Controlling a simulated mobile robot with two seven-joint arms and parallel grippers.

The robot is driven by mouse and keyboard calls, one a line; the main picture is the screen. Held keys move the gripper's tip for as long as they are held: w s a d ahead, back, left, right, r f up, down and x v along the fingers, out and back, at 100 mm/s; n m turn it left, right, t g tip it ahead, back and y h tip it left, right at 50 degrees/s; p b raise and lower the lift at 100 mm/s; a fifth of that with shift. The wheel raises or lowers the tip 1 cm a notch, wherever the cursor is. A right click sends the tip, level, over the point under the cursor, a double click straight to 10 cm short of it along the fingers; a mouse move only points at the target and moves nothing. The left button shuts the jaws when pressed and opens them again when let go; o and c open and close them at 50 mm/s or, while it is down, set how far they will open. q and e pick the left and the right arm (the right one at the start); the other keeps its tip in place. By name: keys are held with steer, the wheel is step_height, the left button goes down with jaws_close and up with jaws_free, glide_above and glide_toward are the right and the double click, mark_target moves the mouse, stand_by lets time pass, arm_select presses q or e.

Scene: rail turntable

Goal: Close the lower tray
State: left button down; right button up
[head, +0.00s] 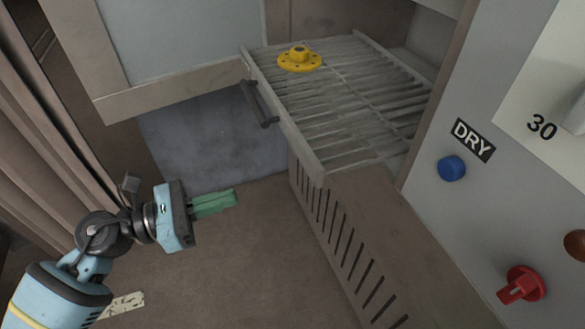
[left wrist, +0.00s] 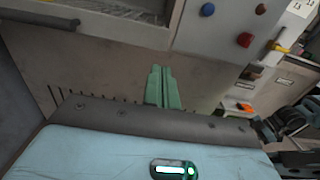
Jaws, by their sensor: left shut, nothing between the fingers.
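The tray (head: 318,158) is a grey slatted rack, pulled out of the cabinet opening. Its front bar carries a dark handle (head: 259,104) facing left. A yellow flanged part (head: 299,60) rests on the slats near the far side. My left gripper (head: 236,198) has green fingers, shut and empty, to the left of and below the tray handle, touching nothing visible. In the left wrist view the fingers (left wrist: 160,72) point up the picture, and the handle (left wrist: 38,20) shows at upper left. My right gripper is not in view.
A vented brown panel (head: 350,235) stands below the tray. The control panel at right has a blue button (head: 452,168), a red knob (head: 522,284) and a DRY label. A grey-panelled door (head: 180,40) is at upper left.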

mark_target(312, 174)
arm_select(q)
steer(key=p+x, duration=0.1)
steer(key=x, duration=1.3)
steer(key=shift+f, duration=0.1)
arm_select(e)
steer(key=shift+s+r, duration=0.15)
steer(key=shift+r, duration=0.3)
arm_select(q)
steer(key=shift+s, duration=0.1)
